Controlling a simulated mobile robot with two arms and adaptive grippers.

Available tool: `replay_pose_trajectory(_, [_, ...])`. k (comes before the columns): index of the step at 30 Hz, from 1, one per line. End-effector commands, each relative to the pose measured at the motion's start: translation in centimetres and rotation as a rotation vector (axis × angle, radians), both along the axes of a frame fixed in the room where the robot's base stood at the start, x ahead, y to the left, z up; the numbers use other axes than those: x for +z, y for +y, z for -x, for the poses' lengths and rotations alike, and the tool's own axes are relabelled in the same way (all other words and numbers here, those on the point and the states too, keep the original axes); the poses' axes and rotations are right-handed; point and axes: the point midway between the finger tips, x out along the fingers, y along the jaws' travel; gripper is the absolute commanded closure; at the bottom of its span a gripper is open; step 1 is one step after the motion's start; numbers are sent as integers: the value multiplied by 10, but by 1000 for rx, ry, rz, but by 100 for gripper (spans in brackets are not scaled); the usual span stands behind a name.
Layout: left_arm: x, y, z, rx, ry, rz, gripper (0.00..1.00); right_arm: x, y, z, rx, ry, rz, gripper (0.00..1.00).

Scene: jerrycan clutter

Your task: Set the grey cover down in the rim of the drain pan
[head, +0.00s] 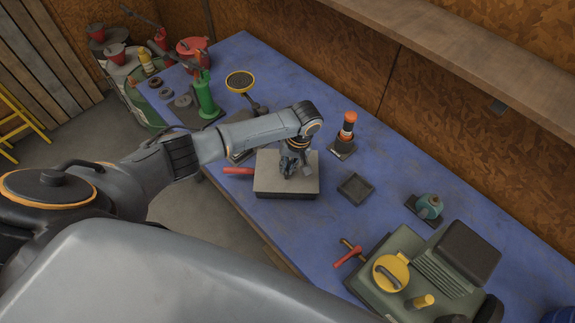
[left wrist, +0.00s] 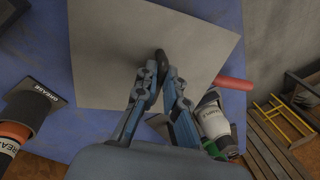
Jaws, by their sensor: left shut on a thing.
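The grey cover (head: 268,182) is a flat square plate, seen in the head view left of the table's middle. It also fills the upper middle of the left wrist view (left wrist: 105,55), with a small dark knob (left wrist: 161,57) on it. My left gripper (head: 290,168) is above the cover, its fingers (left wrist: 160,72) closed in on the knob. The drain pan is not clearly seen; I cannot tell whether it is under the cover or how the cover sits. My right gripper is not in view.
A red handle (head: 238,171) sticks out left of the cover. A small dark tray (head: 355,189) lies to the right, and an orange-banded can (head: 347,130) stands behind.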

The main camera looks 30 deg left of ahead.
Motion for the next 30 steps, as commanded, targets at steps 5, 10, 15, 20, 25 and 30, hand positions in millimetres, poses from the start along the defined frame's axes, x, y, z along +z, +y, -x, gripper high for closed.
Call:
replay_pose_trajectory(5, [-3, 0, 0, 0, 0, 0, 100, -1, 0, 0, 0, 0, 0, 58])
replay_pose_trajectory(10, [-7, 0, 0, 0, 0, 0, 100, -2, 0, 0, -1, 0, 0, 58])
replay_pose_trajectory(15, [-10, 0, 0, -1, 0, 0, 100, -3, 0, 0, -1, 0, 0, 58])
replay_pose_trajectory(20, [-10, 0, 0, 0, 0, 0, 64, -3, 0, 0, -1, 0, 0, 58])
replay_pose_trajectory(25, [-10, 0, 0, 0, 0, 0, 64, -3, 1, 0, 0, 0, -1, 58])
replay_pose_trajectory(30, [-7, -1, 0, 0, 0, 1, 64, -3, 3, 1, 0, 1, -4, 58])
